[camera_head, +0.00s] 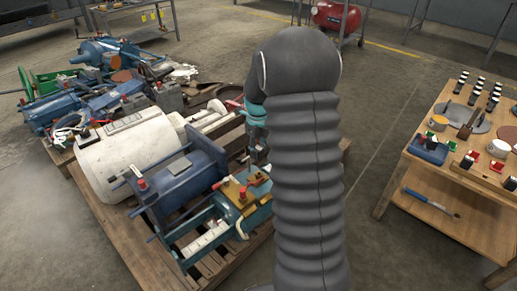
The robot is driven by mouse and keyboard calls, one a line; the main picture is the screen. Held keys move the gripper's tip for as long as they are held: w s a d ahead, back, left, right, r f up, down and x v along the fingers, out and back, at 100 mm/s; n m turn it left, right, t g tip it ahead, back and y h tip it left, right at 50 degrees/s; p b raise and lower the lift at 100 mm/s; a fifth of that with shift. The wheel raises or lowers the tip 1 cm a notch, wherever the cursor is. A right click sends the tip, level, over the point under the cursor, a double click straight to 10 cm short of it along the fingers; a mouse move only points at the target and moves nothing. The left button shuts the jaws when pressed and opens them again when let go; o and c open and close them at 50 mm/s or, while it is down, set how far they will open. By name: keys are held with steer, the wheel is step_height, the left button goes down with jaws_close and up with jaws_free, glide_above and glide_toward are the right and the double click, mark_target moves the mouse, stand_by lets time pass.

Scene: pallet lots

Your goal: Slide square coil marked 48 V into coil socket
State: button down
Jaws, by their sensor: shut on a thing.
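My gripper (257,153) is below the teal wrist, partly hidden behind my grey arm sleeve. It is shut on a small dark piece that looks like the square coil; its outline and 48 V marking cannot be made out. The gripper is just above the right end of a blue hydraulic unit (185,180) on the pallet. A yellow valve block (232,192) with dark red and black parts sits at that end, just below the gripper. The coil socket cannot be told apart clearly there. I cannot tell whether the held piece touches the block.
A wooden bench (445,185) at right holds red and green pieces, a white roll and several black cylinders. Between them the floor (385,120) is clear. A red tank (336,16) stands behind.

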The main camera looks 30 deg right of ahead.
mark_target(259, 148)
steer(key=shift+d+f+b, duration=0.1)
steer(key=shift+f+b, duration=1.35)
steer(key=shift+f, duration=1.3)
steer(key=shift+f+b, duration=0.5)
steer(key=shift+f, duration=0.9)
steer(key=c, duration=0.7)
jaws_free()
step_height(259, 148, up, 12)
steer(key=shift+r, duration=0.1)
